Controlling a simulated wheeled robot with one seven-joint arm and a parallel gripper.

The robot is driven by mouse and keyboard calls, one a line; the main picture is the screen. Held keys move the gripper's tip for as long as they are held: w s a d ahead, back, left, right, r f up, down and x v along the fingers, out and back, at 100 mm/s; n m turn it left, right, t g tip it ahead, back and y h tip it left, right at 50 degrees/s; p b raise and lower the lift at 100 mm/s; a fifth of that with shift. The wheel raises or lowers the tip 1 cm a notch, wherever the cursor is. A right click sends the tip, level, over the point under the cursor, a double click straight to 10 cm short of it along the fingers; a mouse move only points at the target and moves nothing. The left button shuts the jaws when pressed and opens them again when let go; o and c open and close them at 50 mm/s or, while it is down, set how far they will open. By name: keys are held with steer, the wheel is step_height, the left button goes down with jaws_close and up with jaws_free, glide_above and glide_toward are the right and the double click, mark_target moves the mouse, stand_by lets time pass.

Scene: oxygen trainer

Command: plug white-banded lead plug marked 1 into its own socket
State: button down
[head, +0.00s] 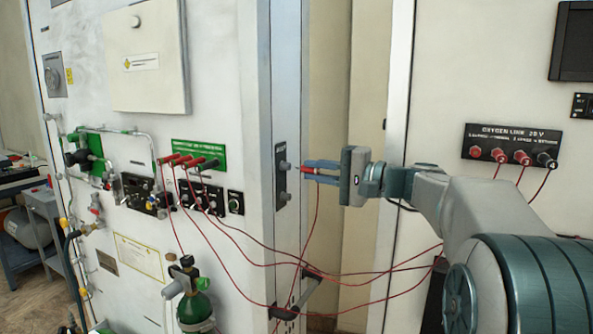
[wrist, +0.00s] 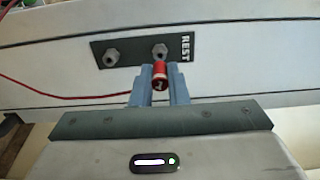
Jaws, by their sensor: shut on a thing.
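My gripper (head: 307,170) is shut on a red lead plug (wrist: 160,84) with its number end facing the wrist camera; the mark looks like a 1. The plate also shows in the head view (head: 282,188). The OXYGEN LINK 28 V socket panel (head: 512,132) is on the right wall. Its leftmost red socket (head: 476,153) shows no lead.
Leads hang from the panel's other positions. The green panel (head: 199,152) on the left cabinet bears several red and black plugs. Red leads (head: 350,275) sag across the gap between cabinets. A green cylinder (head: 194,305) stands low in front. My arm fills the lower right.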

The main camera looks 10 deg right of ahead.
steer(key=shift+v, duration=1.05)
